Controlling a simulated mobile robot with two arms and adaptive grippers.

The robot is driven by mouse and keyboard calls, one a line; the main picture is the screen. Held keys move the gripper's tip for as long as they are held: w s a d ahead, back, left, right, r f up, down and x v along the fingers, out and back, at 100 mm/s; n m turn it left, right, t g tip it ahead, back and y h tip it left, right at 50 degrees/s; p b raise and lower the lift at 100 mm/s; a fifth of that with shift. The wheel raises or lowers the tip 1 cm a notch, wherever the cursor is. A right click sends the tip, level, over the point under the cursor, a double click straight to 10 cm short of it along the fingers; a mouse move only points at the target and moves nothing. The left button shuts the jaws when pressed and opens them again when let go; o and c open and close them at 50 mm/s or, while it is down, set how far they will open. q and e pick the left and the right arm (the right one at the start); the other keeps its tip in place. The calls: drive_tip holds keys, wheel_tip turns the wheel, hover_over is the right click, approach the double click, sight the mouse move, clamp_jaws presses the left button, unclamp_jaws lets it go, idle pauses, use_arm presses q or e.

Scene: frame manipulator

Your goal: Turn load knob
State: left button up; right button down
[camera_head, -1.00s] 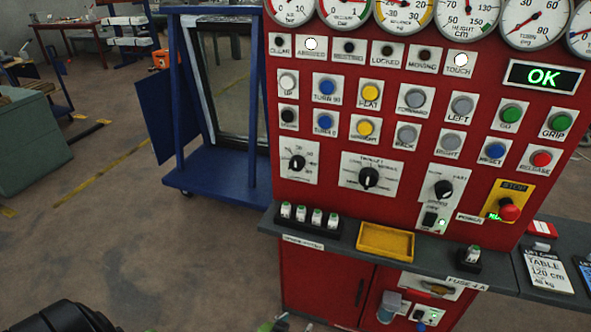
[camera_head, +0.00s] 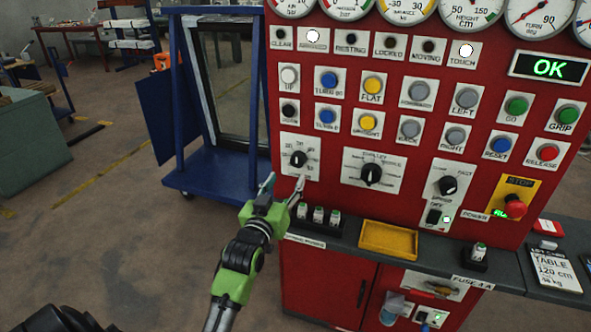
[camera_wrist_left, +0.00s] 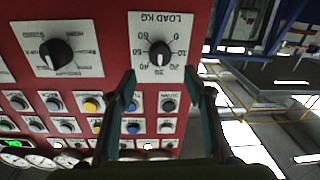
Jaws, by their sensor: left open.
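The load knob (camera_head: 299,159) is a black knob with a white mark on a white dial plate, at the left of the red panel. In the left wrist view the load knob (camera_wrist_left: 159,52) sits under the label LOAD KG, upside down, with a numbered scale around it. My left gripper (camera_head: 284,183), green with grey fingers, is open and empty just below the load dial in the head view. In the left wrist view its fingertips (camera_wrist_left: 160,74) are spread to either side, with the knob between and beyond them. They look apart from it. My right gripper is not in view.
A second black knob (camera_head: 370,174) is to the right. Rows of buttons and lamps are above. A shelf with several white-topped fuses (camera_head: 318,215) and a yellow tray (camera_head: 388,240) juts out below. A red stop button (camera_head: 515,207) is at right. A blue frame cart (camera_head: 215,170) stands left.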

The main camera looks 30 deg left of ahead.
sight(297, 163)
use_arm(q)
drive_tip(key=b+x, duration=0.4)
drive_tip(key=x, duration=0.4)
drive_tip(key=shift+w+f, duration=0.1)
drive_tip(key=shift+f, duration=0.1)
drive_tip(key=shift+w+a+r, duration=0.1)
drive_tip(key=shift+w+a, duration=0.05)
drive_tip(key=shift+w, duration=0.25)
drive_tip(key=c, duration=1.1)
